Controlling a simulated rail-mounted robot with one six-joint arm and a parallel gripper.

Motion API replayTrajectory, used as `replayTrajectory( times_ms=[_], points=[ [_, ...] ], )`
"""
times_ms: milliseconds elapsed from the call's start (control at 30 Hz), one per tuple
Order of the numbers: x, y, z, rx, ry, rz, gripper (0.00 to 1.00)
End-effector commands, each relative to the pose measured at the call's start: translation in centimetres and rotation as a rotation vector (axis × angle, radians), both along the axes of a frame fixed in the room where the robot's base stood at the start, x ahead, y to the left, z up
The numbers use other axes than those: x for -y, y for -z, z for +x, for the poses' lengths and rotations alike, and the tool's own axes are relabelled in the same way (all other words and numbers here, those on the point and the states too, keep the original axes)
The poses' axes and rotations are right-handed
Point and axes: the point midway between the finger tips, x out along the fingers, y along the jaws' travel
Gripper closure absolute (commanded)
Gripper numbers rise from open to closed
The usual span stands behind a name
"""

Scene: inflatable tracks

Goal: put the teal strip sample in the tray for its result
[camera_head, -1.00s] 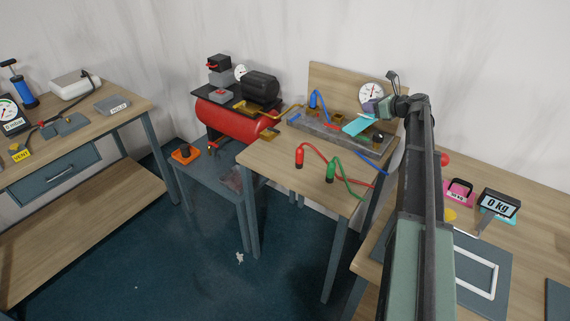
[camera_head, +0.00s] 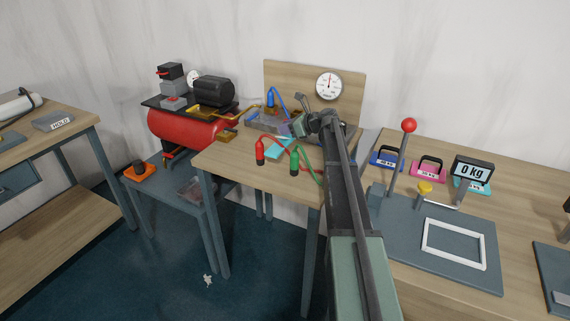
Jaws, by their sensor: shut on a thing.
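The teal strip sample (camera_head: 277,148) is a flat, light teal piece over the middle wooden table, beside the grey tray-like base. My gripper (camera_head: 294,130) is at the strip's upper right end and is shut on it. The jaws are small and partly hidden by the wrist, and I cannot tell whether the strip touches the table. A grey plate labelled HOLD (camera_head: 54,121) lies on the left bench. No tray clearly marked for a result can be made out.
Red (camera_head: 260,152) and green (camera_head: 295,163) hose ends stand just below the strip. A gauge (camera_head: 328,85) is on the backboard. A red compressor (camera_head: 185,128) stands left.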

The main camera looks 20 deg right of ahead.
Motion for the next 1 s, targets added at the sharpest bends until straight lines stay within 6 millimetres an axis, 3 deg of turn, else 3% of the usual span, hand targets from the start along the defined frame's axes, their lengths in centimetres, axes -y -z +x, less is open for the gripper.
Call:
replayTrajectory(
  times_ms=[33, 133, 267, 500, 900, 933, 1000],
  points=[
    [0.0, 3.0, 0.0, 0.000, 0.000, 0.000, 1.00],
    [0.0, 3.9, 0.0, 0.000, 0.000, 0.000, 1.00],
    [0.0, 3.5, 0.0, 0.000, 0.000, 0.000, 1.00],
    [0.0, 8.0, 0.0, 0.000, 0.000, 0.000, 1.00],
    [0.0, 8.1, 0.0, 0.000, 0.000, 0.000, 1.00],
    [0.0, 7.9, 0.0, 0.000, 0.000, 0.000, 0.70],
    [0.0, 7.9, 0.0, 0.000, 0.000, 0.000, 0.60]
  ],
)
